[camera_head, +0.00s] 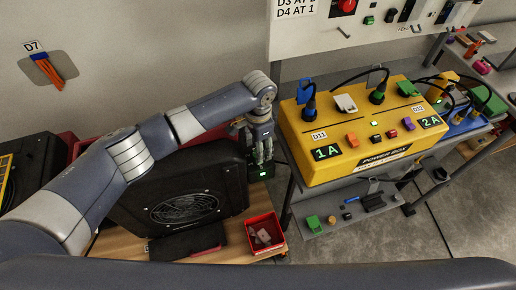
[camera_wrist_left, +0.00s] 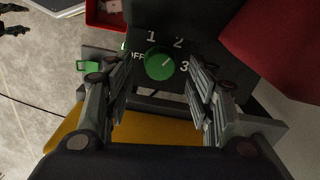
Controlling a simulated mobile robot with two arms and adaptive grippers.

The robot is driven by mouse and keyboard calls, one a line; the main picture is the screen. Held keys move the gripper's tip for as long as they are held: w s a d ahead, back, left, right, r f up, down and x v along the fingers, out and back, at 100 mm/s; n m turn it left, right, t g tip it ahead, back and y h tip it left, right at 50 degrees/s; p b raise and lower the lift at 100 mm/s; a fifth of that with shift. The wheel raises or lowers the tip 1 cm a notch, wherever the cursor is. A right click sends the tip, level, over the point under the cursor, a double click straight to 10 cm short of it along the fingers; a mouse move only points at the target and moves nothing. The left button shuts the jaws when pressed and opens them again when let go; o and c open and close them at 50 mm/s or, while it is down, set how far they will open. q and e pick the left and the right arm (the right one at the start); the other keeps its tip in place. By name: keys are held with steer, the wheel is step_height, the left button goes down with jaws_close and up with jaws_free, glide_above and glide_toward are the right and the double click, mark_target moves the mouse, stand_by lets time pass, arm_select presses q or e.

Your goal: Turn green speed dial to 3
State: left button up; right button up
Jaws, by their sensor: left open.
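The green speed dial (camera_wrist_left: 159,64) sits on a dark panel in the left wrist view, with the marks OFF, 1, 2 and 3 around it. A thin pale line on the dial seems to point up and right, between 2 and 3; it is too small to be sure. My left gripper (camera_wrist_left: 153,78) is open, one finger on each side of the dial, with gaps visible between fingers and dial. In the head view my left gripper (camera_head: 263,158) points down beside the black fan unit (camera_head: 150,195), over a dark box with a green glow (camera_head: 260,171). My right gripper is out of view.
A yellow power box (camera_head: 345,158) with plugs and buttons stands on the bench to the right of my left gripper. A red surface (camera_wrist_left: 278,40) lies close at the right in the wrist view.

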arm_select(q)
steer(key=shift+f, duration=1.3)
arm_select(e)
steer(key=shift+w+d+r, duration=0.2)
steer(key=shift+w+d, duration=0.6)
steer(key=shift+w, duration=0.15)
arm_select(q)
steer(key=c, duration=1.1)
steer(key=shift+o, duration=0.2)
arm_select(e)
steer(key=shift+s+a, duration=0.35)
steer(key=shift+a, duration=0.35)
